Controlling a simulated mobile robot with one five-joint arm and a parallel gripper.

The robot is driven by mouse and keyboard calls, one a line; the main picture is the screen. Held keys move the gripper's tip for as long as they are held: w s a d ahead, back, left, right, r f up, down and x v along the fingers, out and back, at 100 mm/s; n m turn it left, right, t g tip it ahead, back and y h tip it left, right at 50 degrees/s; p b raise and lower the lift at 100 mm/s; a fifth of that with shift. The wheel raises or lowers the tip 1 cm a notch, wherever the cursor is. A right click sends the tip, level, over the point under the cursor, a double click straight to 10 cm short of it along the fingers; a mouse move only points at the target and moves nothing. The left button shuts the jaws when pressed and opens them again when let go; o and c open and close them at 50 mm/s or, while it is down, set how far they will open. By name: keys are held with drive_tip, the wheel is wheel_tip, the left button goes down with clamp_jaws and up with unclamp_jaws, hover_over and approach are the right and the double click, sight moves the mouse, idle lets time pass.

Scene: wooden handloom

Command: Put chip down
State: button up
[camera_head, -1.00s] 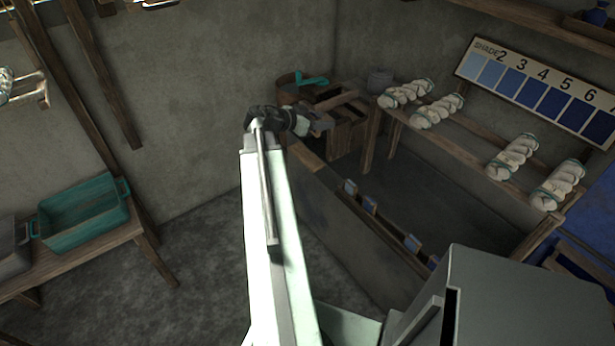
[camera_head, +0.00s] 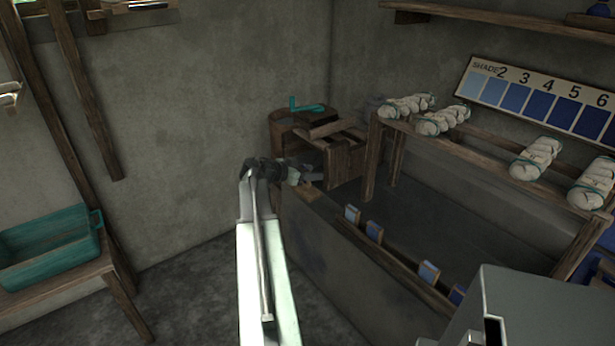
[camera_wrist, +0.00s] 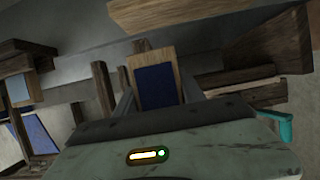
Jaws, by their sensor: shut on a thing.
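In the wrist view a wooden chip with a dark blue face (camera_wrist: 155,85) stands upright between the two fingers of my gripper (camera_wrist: 156,98), which is shut on it. In the head view my gripper (camera_head: 308,181) is at the end of my arm, near the far left end of the vat's rim. The held chip is too small there to make out clearly. Several other blue-faced chips, such as a light one (camera_head: 352,213) and a mid-blue one (camera_head: 428,271), stand along the vat's front rim.
The grey vat (camera_head: 330,250) has a rail with white yarn skeins (camera_head: 408,105) above it. A shade board (camera_head: 540,98) hangs behind. A wooden crate (camera_head: 343,158) and a barrel with a teal handle (camera_head: 308,107) stand beyond my gripper. A teal tub (camera_head: 50,246) sits on a bench at left.

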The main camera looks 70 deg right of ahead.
drive_tip(key=w+d, duration=0.2)
drive_tip(key=d, duration=0.1)
drive_tip(key=w+d, duration=0.1)
drive_tip(key=d, duration=0.1)
drive_tip(key=shift+w+f, duration=0.2)
drive_tip(key=shift+f, duration=0.05)
wheel_tip(320, 180, down, 4)
drive_tip(key=b, duration=0.4)
drive_tip(key=shift+r, duration=0.25)
drive_tip(key=shift+f, duration=0.25)
drive_tip(key=o, duration=1.3)
drive_tip(key=shift+r, duration=0.1)
drive_tip(key=shift+r, duration=0.1)
